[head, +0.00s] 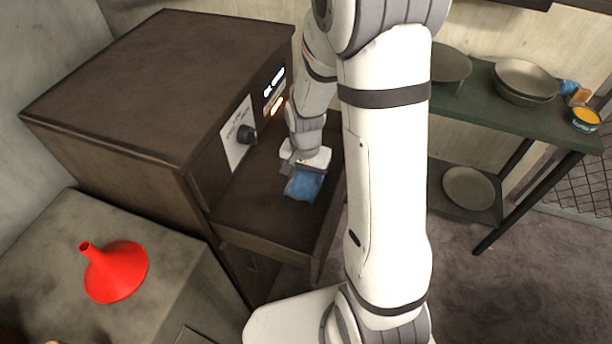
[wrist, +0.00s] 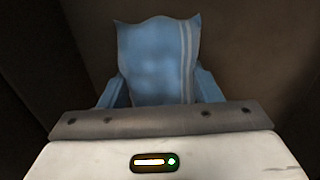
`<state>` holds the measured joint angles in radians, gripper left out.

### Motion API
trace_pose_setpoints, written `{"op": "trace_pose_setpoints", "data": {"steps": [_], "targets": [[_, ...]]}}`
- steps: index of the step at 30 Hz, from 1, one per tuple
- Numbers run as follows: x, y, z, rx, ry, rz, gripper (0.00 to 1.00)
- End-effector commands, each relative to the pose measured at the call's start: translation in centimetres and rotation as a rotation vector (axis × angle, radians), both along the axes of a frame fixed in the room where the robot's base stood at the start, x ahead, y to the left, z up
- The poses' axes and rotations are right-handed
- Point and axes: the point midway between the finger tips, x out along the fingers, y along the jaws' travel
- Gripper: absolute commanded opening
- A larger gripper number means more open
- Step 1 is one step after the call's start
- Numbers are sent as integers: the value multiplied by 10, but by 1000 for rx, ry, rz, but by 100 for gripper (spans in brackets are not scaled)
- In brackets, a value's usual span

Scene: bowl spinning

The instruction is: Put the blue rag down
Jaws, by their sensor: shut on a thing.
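The blue rag (head: 303,186) is at my gripper (head: 300,172), over the brown shelf (head: 254,213) at the front of the dark cabinet.
The brown cabinet (head: 150,85) with a knob and lit display stands behind the shelf. A red funnel (head: 116,271) sits on a grey block at lower left. A green table (head: 490,107) at right holds bowls and a yellow-topped can (head: 584,118). My arm hides the middle.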

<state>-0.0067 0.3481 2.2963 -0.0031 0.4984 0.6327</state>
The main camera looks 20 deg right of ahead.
Motion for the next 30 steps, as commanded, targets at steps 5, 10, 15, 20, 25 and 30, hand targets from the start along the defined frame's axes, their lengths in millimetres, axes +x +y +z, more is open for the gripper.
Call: {"op": "trace_pose_setpoints", "data": {"steps": [5,10,15,20,25,30], "targets": [[0,0,-1,0,0,-1,33],[0,0,-2,0,0,-1,66],[0,-1,-2,0,0,-1,79],[0,-1,-2,1,1,-1,79],[0,-1,-1,0,1,-2,79],[1,-1,15,0,-4,-2,79]]}}
